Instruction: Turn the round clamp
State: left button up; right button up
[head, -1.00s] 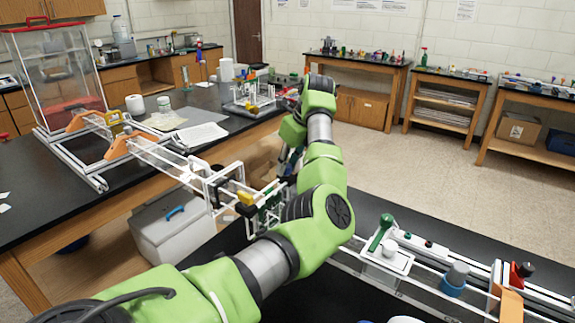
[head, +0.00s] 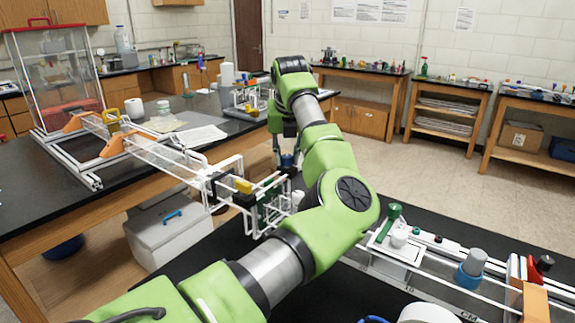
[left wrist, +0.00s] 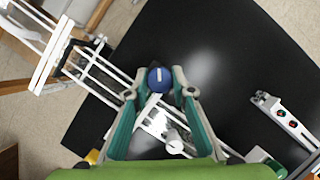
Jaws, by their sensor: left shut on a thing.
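The round clamp (left wrist: 159,77) is a blue round knob with a white mark across its top, seen from above in the left wrist view. In the head view it shows as a small blue piece (head: 288,160) at the right end of the white extrusion frame (head: 266,208). My left gripper (left wrist: 159,86) points down at it, with a green-sided finger on each side, shut on the knob. In the head view the left gripper (head: 288,150) is partly hidden behind my own green arm. My right gripper is not in view.
A black-topped bench (head: 40,205) with a clear box (head: 62,75) stands at the left. A rail with a green-handled fixture (head: 392,212) and a grey-blue cylinder (head: 472,265) lies at the lower right. A white cooler (head: 165,238) is on the floor. The black top (left wrist: 225,50) beside the clamp is clear.

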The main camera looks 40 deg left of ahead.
pick_arm(q)
jog(key=shift+m+t+h+b, duration=0.3)
jog(key=shift+m+b, duration=0.4)
jog(key=shift+m, duration=0.3)
jog(key=o, duration=1.1)
jog(key=shift+o, duration=0.2)
jog(key=v, duration=1.2)
jog(key=shift+a+r, duration=0.1)
